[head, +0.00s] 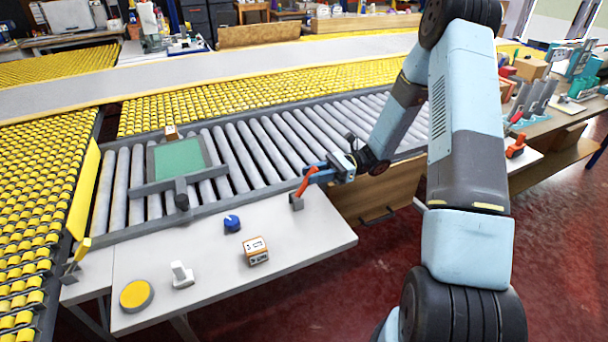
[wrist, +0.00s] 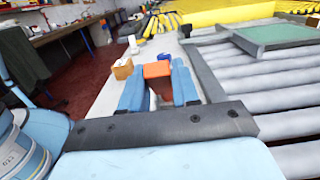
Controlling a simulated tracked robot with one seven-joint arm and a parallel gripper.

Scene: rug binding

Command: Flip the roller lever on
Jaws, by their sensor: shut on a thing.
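The orange-red lever (head: 304,185) stands on a small grey base (head: 297,202) at the right end of the white table, beside the grey rollers. It leans up to the right. My gripper (head: 314,174) reaches in from the right and is shut on the lever's upper part. In the wrist view, the lever's orange end (wrist: 157,70) sits between the two blue fingers of my gripper (wrist: 156,78). The fingers partly hide the lever.
The white table (head: 205,285) also holds a blue knob (head: 232,223), an orange-and-white box (head: 256,251), a white switch (head: 181,275) and a yellow button (head: 136,295). A green-topped plate (head: 180,158) lies on the rollers (head: 262,150). A wooden drawer unit (head: 378,193) stands below my forearm.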

